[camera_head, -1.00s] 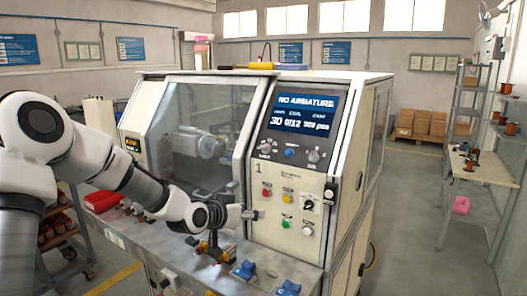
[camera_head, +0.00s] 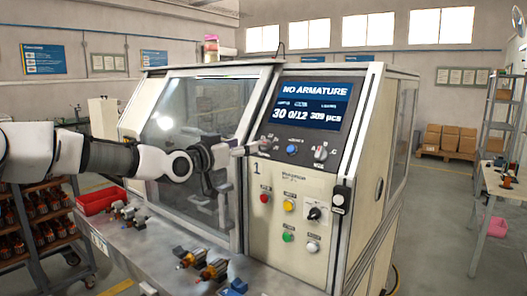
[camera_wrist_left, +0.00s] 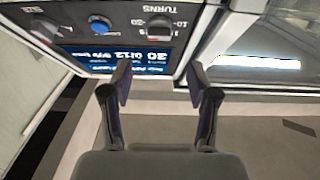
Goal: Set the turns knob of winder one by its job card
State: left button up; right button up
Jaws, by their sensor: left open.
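Winder one (camera_head: 300,185) is a cream machine marked 1. Its screen (camera_head: 310,105) reads NO ARMATURE, with 30 and 0/12 below. The turns knob (camera_head: 265,143) is the leftmost of the knobs under the screen. In the left wrist view, which shows the panel upside down, the turns knob (camera_wrist_left: 159,34) lies beyond and between my fingertips. My left gripper (camera_head: 238,151) is open and empty, just left of the knob and apart from it; it also shows in the left wrist view (camera_wrist_left: 158,80). I cannot make out a job card or the knob's exact setting.
A blue knob (camera_head: 292,149) and a mode knob (camera_head: 320,153) sit right of the turns knob. Coloured buttons (camera_head: 289,206) are below. The glass guard (camera_head: 200,125) stands behind my left arm. Armature parts lie on the front ledge (camera_head: 165,245).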

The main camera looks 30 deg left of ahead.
aim_at(262, 145)
pick_arm(q)
jog(key=w+b, duration=0.1)
jog(key=b, duration=0.1)
jog(key=w+f+b, duration=0.1)
jog(key=b, duration=0.1)
jog(key=w+b, duration=0.1)
jog(key=b, duration=0.1)
jog(key=shift+w+d+f, duration=0.1)
jog(key=shift+d+f, duration=0.1)
jog(key=shift+d, duration=0.05)
jog(key=w+p, duration=0.2)
jog(key=w+r+p, duration=0.1)
jog(key=w+p, duration=0.1)
jog(key=shift+w+d+r, duration=0.1)
jog(key=shift+d+r, duration=0.05)
jog(key=shift+r, duration=0.05)
jog(key=shift+w+f, duration=0.15)
jog(key=shift+w, duration=0.2)
grip_shut()
